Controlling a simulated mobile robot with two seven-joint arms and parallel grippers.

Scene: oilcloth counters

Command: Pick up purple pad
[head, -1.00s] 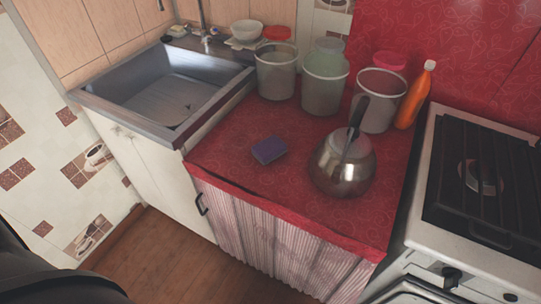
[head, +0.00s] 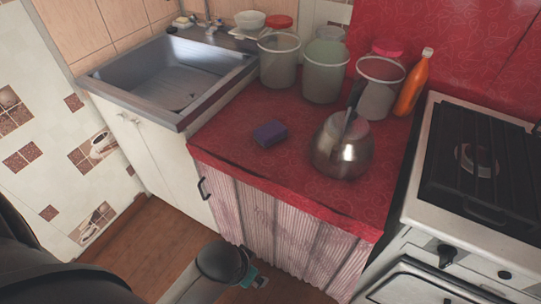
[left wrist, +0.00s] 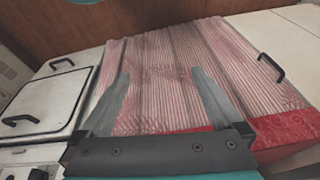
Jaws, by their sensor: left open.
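The purple pad (head: 270,134) lies flat on the red oilcloth counter (head: 232,141), left of the metal kettle. My left arm comes in at the bottom of the head view, with its gripper end (head: 256,281) low in front of the striped curtain, below the counter's front edge. In the left wrist view my left gripper (left wrist: 158,72) is open, its two fingers spread and empty, facing the curtain. The pad does not show in the left wrist view. My right gripper is not in view.
The kettle (head: 342,148) stands right of the pad. Several buckets, one a translucent bucket (head: 325,80), and an orange bottle (head: 413,85) stand behind. A sink (head: 120,105) is left, a stove (head: 413,210) right. The counter's front left is clear.

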